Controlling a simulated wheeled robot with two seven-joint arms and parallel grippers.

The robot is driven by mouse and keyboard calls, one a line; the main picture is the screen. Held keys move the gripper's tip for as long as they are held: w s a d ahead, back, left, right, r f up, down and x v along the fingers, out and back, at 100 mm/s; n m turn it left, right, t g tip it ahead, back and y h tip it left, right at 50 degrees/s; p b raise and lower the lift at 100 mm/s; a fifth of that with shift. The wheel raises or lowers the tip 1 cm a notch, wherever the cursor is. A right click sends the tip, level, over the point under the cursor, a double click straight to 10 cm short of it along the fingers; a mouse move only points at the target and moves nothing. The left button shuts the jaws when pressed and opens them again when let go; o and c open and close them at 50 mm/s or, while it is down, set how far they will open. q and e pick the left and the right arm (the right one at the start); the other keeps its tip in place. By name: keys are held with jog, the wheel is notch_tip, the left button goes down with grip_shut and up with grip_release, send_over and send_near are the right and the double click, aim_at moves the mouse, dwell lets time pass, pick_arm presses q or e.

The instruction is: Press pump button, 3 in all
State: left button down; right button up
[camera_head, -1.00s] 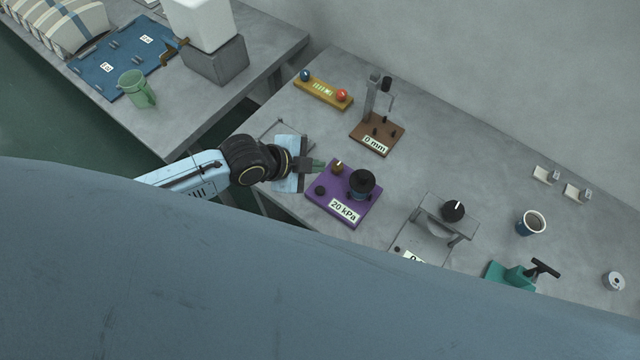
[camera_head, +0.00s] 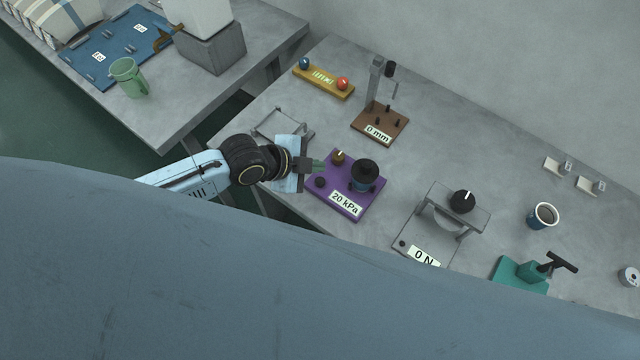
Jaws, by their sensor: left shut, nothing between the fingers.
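A purple pump base (camera_head: 328,207) carries a label reading "20 kPa" (camera_head: 346,203). On it stand a black-topped blue cylinder (camera_head: 364,174), a small gold knob (camera_head: 339,157) and a small black round button (camera_head: 320,182). My left gripper (camera_head: 317,165) is shut and empty. Its tips are at the upper left edge of the purple base, between the gold knob and the black button in the picture. I cannot tell whether it touches either. My right gripper is not in view.
A grey press stand labelled "0 N" (camera_head: 424,256) is right of the pump. A brown stand labelled "0 mm" (camera_head: 377,135) and a yellow bar (camera_head: 323,80) are behind it. A wire frame (camera_head: 283,123) lies close to my left gripper. A cup (camera_head: 542,215) and teal tool (camera_head: 520,277) are farther right.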

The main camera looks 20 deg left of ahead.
aim_at(324, 178)
pick_arm(q)
notch_tip(324, 178, down, 3)
jog(key=shift+f+b, duration=0.2)
jog(key=shift+b, duration=0.75)
jog(key=shift+f, duration=0.15)
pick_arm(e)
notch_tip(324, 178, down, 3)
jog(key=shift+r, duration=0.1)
pick_arm(q)
jog(key=shift+f, duration=0.15)
dwell(0.7)
jog(key=shift+f, duration=0.3)
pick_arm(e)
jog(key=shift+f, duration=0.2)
pick_arm(q)
jog(key=shift+f+b, duration=0.55)
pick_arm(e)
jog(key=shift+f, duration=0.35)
pick_arm(q)
jog(key=shift+r, duration=0.1)
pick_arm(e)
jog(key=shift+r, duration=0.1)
pick_arm(q)
jog(key=shift+r+p, duration=0.9)
jog(key=shift+p, duration=0.1)
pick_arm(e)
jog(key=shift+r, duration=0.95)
